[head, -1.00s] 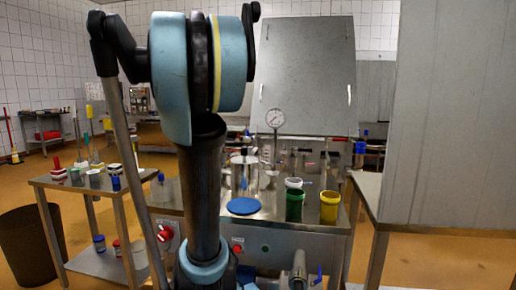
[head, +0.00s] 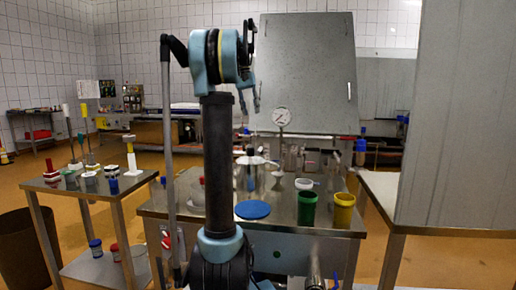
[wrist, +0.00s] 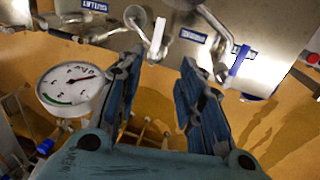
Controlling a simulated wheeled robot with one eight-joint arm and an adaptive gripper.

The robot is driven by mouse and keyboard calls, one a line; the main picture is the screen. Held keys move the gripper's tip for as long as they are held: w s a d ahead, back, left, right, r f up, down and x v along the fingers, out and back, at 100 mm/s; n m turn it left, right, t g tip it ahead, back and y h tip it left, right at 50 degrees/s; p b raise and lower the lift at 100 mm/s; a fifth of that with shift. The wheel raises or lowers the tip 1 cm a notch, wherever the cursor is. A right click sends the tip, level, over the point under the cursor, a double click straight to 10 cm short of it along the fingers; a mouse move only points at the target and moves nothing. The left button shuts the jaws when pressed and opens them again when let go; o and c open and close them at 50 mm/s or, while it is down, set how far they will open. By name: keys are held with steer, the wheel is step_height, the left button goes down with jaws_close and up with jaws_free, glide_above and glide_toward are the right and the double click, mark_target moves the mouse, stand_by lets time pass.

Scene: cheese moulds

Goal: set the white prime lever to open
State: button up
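The white lever (wrist: 157,36) shows in the wrist view near the top centre, set on a metal fitting beside the tank wall. It lies just beyond the gap between my fingertips and looks apart from them. My gripper (wrist: 163,66) is open and empty, with one blue finger on each side. In the head view my gripper (head: 249,100) hangs fingers down above the steel bench, near the pressure gauge. I cannot make out the white lever in the head view. The lever's label is not readable.
A blue lever (wrist: 240,60) is right of the white one. The gauge (wrist: 72,90) is close to my left finger. On the bench (head: 180,206) are a blue disc (head: 253,209), a green cup (head: 307,208) and a yellow cup (head: 343,210). A grey panel (head: 455,120) stands right.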

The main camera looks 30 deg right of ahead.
steer(key=d+f, duration=0.1)
steer(key=f, duration=0.4)
steer(key=s+d+f, duration=0.1)
steer(key=f, duration=0.5)
steer(key=s+d+f, duration=0.1)
steer(key=f, duration=0.5)
steer(key=shift+c, duration=0.6)
jaws_close()
steer(key=shift+s+a, duration=0.1)
